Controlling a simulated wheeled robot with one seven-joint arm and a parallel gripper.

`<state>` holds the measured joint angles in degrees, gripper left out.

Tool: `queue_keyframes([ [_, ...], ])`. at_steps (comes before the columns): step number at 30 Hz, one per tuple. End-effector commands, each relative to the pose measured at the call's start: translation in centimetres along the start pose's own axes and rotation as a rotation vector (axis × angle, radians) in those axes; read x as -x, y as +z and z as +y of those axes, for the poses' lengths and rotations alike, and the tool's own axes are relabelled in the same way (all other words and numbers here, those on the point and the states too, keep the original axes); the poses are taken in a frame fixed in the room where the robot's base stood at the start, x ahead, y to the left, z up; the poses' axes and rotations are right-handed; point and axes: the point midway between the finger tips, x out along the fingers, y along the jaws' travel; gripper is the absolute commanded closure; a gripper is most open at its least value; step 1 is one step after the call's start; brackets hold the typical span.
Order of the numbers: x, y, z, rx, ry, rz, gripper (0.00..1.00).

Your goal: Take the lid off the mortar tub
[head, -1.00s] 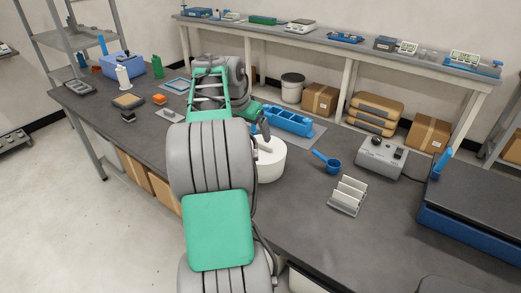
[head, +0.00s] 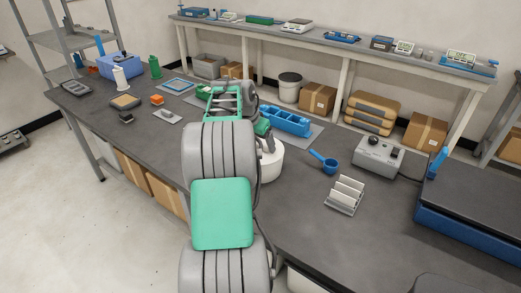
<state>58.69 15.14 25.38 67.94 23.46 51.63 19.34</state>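The white round mortar tub (head: 271,166) stands on the dark workbench, just right of my arm, which hides its left side. My gripper (head: 266,143) is at the top of the tub, pointing down. The fingers are small and dark and partly covered by my wrist, so I cannot tell whether they are open or touch anything. The lid cannot be made out separately from the tub's white top.
A blue compartment tray (head: 291,122) is close behind the tub. A blue scoop (head: 325,161), a white rack (head: 345,194) and a grey control box (head: 380,155) stand to the right. The dark bench (head: 300,215) is clear in front of the tub.

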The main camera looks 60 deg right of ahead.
Motion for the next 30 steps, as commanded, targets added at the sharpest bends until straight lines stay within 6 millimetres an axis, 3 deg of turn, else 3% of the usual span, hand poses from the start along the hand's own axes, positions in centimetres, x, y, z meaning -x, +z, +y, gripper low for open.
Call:
queue_keyframes([
  [18,0.1,0.0,0.0,0.0,0.0,0.0,0.7],
  [30,1.0,-0.5,-0.1,-0.002,-0.001,0.002,0.7],
])
